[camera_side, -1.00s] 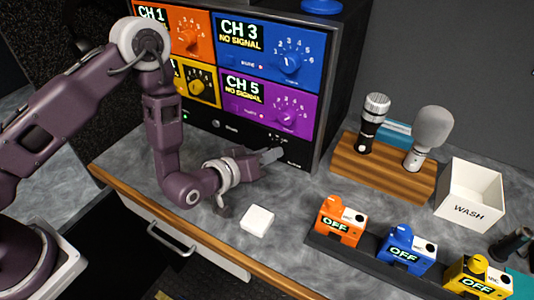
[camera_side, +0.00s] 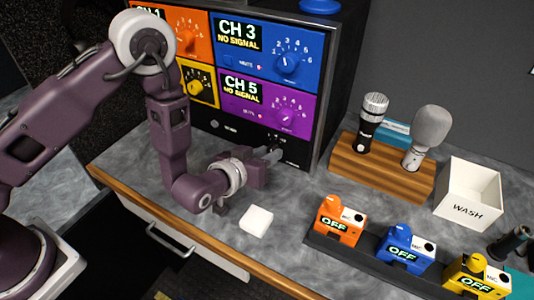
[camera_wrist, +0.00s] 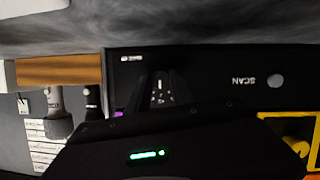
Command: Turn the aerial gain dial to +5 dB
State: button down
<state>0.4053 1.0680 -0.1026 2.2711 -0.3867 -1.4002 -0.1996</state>
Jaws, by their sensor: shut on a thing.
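The aerial gain dial (camera_wrist: 160,98) is on the right part of the black bottom panel (camera_side: 225,119) of the receiver rack. Only a little of it shows between my fingers in the wrist view, with small white marks by it. In the side view my gripper (camera_side: 273,154) covers most of it, and a few white scale marks show just above. My gripper, also in the wrist view (camera_wrist: 160,88), is shut on the dial. The pointer's setting cannot be read.
The SCAN button (camera_wrist: 275,80) is on the same panel. Channel dials sit above, including the purple CH 5 dial (camera_side: 286,118). A white block (camera_side: 256,221) lies on the counter near my wrist. A wooden microphone stand (camera_side: 381,177) and a white WASH box (camera_side: 470,212) stand at right.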

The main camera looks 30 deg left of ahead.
jog(key=c, duration=1.1)
grip_release()
jog(key=shift+s, duration=0.1)
jog(key=v, duration=0.7)
jog(key=s+a+r+g, duration=0.2)
jog(key=a+r, duration=0.1)
jog(key=r, duration=0.5)
jog(key=s+a+r+g, duration=0.2)
jog(key=a+r, duration=0.1)
jog(key=r, duration=0.5)
jog(key=s+a+r+g, duration=0.1)
jog(key=s+a, duration=0.2)
jog(key=s, duration=0.4)
jog(key=s+a+r+m+g, duration=0.1)
jog(key=s+a+r, duration=0.1)
jog(key=s, duration=0.5)
jog(key=s+a+r+g+y, duration=0.1)
jog(key=s+a+g, duration=0.1)
jog(key=s, duration=0.5)
jog(key=shift+s+a+r, duration=0.15)
jog(key=shift+a, duration=0.25)
jog(key=shift+s+a+r, duration=0.1)
jog(key=shift+a+r, duration=0.05)
jog(key=shift+a, duration=0.25)
